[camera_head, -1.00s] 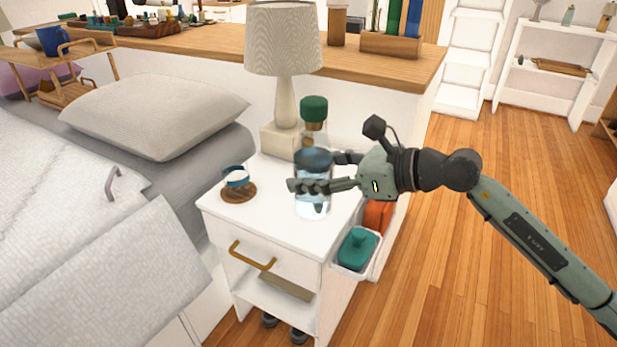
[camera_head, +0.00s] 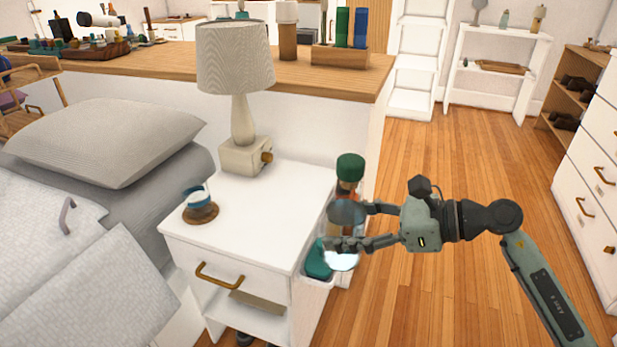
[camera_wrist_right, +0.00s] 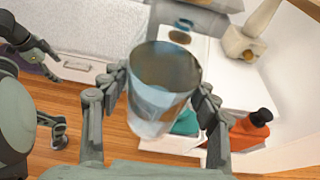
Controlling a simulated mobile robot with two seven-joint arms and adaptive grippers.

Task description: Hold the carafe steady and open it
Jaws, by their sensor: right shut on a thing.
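The carafe (camera_head: 345,213) is clear glass with a dark green stopper (camera_head: 350,167) in its top. It is upright, in the air just right of the white nightstand (camera_head: 262,207). My right gripper (camera_head: 345,228) is shut around its body from the right, fingers on either side. In the right wrist view the glass (camera_wrist_right: 163,90) fills the space between the fingers; I cannot make out the stopper there. A dark jointed part at the left of that view looks like my left gripper (camera_wrist_right: 28,50), empty, its opening unclear. The head view does not show it.
A lamp (camera_head: 235,60) and a small blue-and-white cup on a wooden coaster (camera_head: 200,212) stand on the nightstand. A white bin with a teal item (camera_head: 318,262) hangs at its right side, behind the carafe. The bed is left; open wooden floor lies right.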

